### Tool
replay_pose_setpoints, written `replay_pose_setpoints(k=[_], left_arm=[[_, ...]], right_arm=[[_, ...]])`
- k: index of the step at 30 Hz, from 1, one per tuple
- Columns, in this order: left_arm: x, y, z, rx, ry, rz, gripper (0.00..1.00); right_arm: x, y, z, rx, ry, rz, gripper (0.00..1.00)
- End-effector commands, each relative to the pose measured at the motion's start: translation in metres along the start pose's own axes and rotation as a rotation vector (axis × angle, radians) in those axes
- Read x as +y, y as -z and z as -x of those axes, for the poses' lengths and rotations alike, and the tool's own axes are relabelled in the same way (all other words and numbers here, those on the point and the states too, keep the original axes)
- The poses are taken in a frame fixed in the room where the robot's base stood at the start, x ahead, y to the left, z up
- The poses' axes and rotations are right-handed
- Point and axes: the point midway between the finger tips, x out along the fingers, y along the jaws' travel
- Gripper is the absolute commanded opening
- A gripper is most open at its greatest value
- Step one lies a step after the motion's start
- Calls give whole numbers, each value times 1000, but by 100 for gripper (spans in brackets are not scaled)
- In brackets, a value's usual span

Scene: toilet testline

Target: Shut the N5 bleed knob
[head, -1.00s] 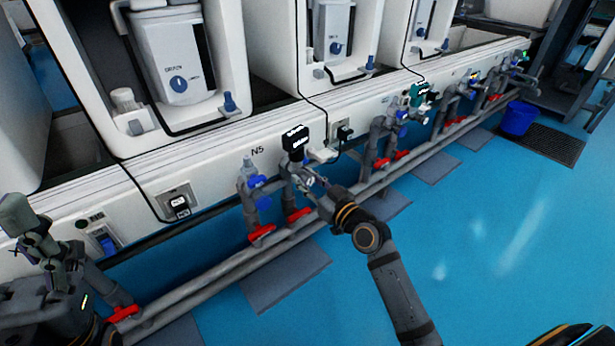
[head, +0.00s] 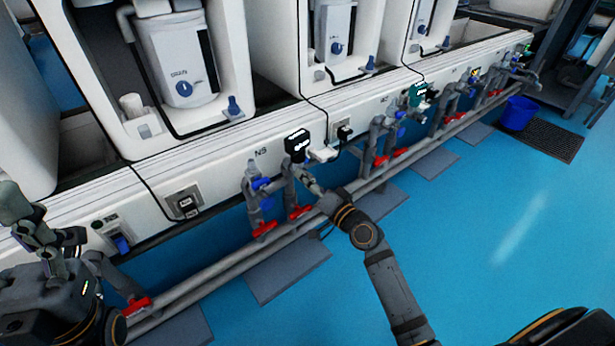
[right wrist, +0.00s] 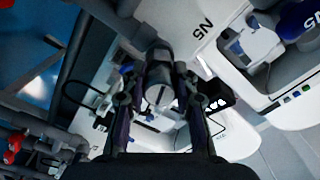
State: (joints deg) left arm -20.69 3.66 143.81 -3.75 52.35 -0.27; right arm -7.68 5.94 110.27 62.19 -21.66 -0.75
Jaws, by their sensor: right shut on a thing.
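The N5 station is marked by its label (head: 261,153) on the white panel. My right gripper (head: 309,184) is at the pipework just right of and below that label, under a small black display box (head: 297,143). In the right wrist view, a grey round knob (right wrist: 157,93) with a slot line across its face lies between the two fingers of the right gripper (right wrist: 160,100), which is shut on it. This appears to be the N5 bleed knob; in the head view the gripper hides it. My left gripper (head: 20,215) is at the far left edge, away from N5; its jaw opening is unclear.
Red-handled valves (head: 264,228) and a blue fitting (head: 262,185) sit close left of the right gripper. Long grey pipes (head: 240,262) run along the panel's foot. Blue floor (head: 480,230) is open at right; a blue bin (head: 518,113) stands farther off.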

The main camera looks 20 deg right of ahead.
Motion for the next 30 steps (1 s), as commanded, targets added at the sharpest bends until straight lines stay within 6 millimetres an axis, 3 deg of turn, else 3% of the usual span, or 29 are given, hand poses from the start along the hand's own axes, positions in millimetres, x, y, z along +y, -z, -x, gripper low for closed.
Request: replay_pose_setpoints(k=[15, 30], left_arm=[[-5, 2, -16, 5, 15, 6, 56], [-4, 2, -18, 4, 5, 11, 56]], right_arm=[[-1, 0, 0, 0, -2, -329, 0], [-1, 0, 0, 0, -1, -393, 0]])
